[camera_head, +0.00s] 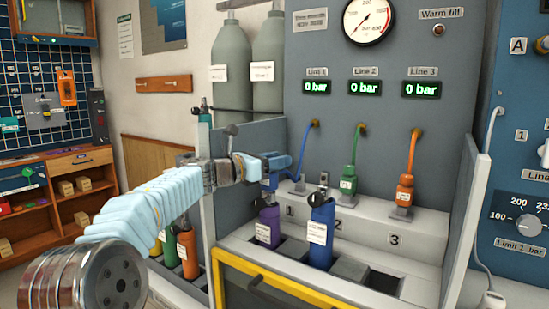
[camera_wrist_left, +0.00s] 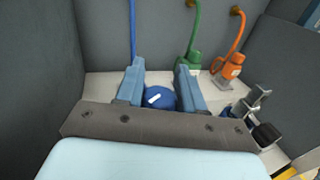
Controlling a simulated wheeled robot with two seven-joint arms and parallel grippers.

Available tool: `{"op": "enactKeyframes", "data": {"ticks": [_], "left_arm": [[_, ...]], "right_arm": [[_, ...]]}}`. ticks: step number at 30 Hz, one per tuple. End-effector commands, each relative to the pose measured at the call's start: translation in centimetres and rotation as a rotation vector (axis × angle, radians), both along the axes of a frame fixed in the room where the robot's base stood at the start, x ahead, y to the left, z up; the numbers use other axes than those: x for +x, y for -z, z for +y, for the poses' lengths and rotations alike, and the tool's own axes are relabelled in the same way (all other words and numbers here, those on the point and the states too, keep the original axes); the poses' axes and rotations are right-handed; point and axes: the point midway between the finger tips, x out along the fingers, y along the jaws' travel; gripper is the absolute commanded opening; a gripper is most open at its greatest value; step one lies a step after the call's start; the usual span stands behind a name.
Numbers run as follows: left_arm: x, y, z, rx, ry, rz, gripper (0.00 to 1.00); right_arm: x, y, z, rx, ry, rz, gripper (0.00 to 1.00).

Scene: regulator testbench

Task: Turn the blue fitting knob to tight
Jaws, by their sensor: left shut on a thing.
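The blue fitting knob (camera_wrist_left: 161,99) shows in the left wrist view as a round blue knob with a white mark on top. My left gripper (camera_wrist_left: 159,82) is shut on it, with one finger on each side. In the head view my left gripper (camera_head: 272,165) reaches in from the left over station 1, and its fingers hide most of the blue fitting. A blue hose (camera_head: 303,150) runs from the panel down to the fitting. The Line 1 display (camera_head: 317,88) reads 0 bar. My right gripper is in neither view.
A green fitting (camera_head: 348,180) and an orange fitting (camera_head: 404,190) stand to the right on the ledge. A purple cylinder (camera_head: 268,227) and a blue cylinder (camera_head: 321,235) stand in front. Grey side walls (camera_head: 462,215) enclose the bench.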

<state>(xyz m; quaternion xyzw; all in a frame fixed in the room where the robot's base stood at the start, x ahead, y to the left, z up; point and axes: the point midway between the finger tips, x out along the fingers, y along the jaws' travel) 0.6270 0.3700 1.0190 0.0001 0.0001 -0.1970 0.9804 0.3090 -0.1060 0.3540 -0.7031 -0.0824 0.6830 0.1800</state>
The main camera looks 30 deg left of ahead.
Motion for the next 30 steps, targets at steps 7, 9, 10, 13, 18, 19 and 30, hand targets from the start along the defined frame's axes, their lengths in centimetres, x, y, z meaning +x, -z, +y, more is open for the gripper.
{"op": "enactKeyframes", "data": {"ticks": [7,9,10,13,18,19,30], "left_arm": [[-0.02,0.02,-0.11,0.0,0.068,0.0,0.08],[-0.03,0.05,-0.13,-0.001,0.077,0.001,0.08],[-0.04,0.05,-0.15,-0.001,0.08,0.001,0.08],[-0.04,0.07,-0.17,-0.001,0.085,0.001,0.08],[-0.05,0.07,-0.19,-0.001,0.085,0.001,0.08],[-0.04,0.07,-0.19,-0.001,0.085,0.001,0.08],[-0.05,0.04,-0.19,-0.001,0.084,0.0,0.6]], "right_arm": [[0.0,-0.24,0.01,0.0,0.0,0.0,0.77],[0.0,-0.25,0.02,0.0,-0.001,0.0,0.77],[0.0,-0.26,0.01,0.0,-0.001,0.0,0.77],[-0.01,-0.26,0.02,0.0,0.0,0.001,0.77],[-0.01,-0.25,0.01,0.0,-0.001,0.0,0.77],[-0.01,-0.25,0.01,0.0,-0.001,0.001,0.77],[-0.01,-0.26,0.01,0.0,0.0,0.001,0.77]]}}
